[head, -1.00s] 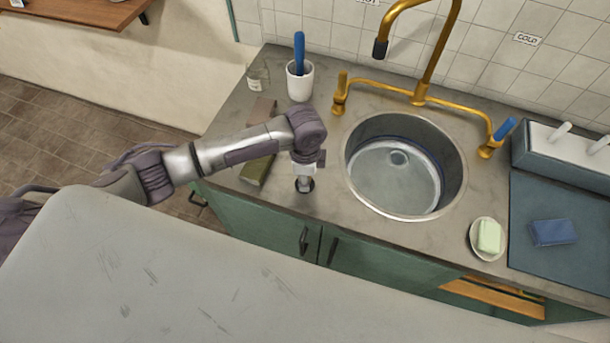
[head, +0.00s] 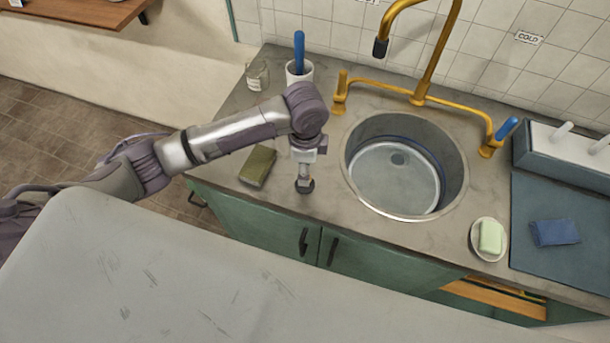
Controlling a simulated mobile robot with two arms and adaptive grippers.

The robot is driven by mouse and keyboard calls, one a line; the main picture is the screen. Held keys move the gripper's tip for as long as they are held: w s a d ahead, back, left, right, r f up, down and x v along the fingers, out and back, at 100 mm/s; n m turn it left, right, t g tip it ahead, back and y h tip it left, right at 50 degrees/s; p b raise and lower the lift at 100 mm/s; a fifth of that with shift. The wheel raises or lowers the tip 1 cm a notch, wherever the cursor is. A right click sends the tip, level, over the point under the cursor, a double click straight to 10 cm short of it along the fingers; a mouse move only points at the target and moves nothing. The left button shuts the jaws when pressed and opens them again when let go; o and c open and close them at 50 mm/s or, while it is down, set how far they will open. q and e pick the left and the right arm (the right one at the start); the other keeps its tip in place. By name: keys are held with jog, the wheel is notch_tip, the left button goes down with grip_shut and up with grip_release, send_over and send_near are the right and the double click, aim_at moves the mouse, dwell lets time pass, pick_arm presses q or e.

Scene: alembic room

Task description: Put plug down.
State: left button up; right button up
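The plug (head: 305,187) is a small dark round piece at the tip of my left gripper, on or just above the counter, left of the sink. I cannot tell whether it touches the counter. My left gripper (head: 304,182) points down from above, with its narrow fingertips over the plug. The fingers are too small to show whether they grip it. The round steel sink (head: 440,168) has a drain (head: 398,158) in its floor. My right gripper is not in view.
A green-brown sponge (head: 258,166) lies left of my gripper. Behind are a white cup (head: 298,80) with a blue-handled tool and a glass jar (head: 257,76). A brass tap (head: 420,95) stands behind the sink. A soap dish (head: 476,240) is at right. The counter front (head: 330,215) is clear.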

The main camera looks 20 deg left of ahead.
pick_arm(q)
notch_tip(320, 180, up, 7)
jog(key=shift+b, duration=0.35)
jog(key=shift+f, duration=0.15)
